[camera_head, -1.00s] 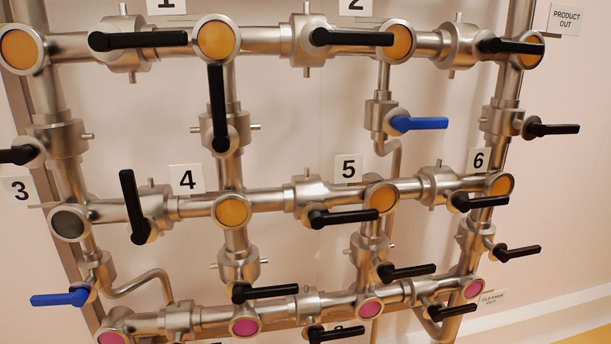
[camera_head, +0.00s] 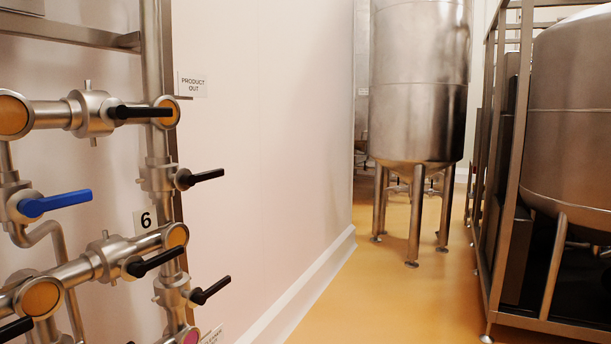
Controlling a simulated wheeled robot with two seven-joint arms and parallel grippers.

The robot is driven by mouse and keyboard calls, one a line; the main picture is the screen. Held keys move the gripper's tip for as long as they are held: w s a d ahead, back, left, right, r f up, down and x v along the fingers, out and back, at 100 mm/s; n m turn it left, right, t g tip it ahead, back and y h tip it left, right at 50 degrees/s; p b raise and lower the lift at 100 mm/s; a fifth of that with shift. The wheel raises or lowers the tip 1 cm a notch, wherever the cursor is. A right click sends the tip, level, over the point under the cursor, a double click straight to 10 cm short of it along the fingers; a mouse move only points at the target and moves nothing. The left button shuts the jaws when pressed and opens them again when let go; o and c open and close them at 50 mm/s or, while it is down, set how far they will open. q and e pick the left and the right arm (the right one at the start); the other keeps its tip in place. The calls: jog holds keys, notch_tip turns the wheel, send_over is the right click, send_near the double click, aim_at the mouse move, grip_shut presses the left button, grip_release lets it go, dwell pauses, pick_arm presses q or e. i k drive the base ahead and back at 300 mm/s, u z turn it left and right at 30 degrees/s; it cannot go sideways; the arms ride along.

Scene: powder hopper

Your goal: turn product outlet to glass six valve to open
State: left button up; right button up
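The valve (camera_head: 157,178) between the product outlet and glass six sits on the upright pipe at the right of the pipework. Its black handle (camera_head: 201,177) points right, roughly across the pipe. Above it is the yellow sight glass (camera_head: 171,112) by the "PRODUCT OUT" sign (camera_head: 193,85). Below it is the yellow glass six (camera_head: 176,236), beside the label "6" (camera_head: 145,219). Neither of my grippers shows in the head view.
Other black handles (camera_head: 143,112) and a blue handle (camera_head: 55,203) stick out nearby. A steel tank on legs (camera_head: 417,85) stands at the back. A framed tank (camera_head: 572,125) stands at right. The yellow floor (camera_head: 375,290) between wall and frame is clear.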

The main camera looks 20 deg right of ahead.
aim_at(205, 176)
jog(key=z, duration=1)
jog(key=i, duration=4.5)
jog(key=u, duration=3.6)
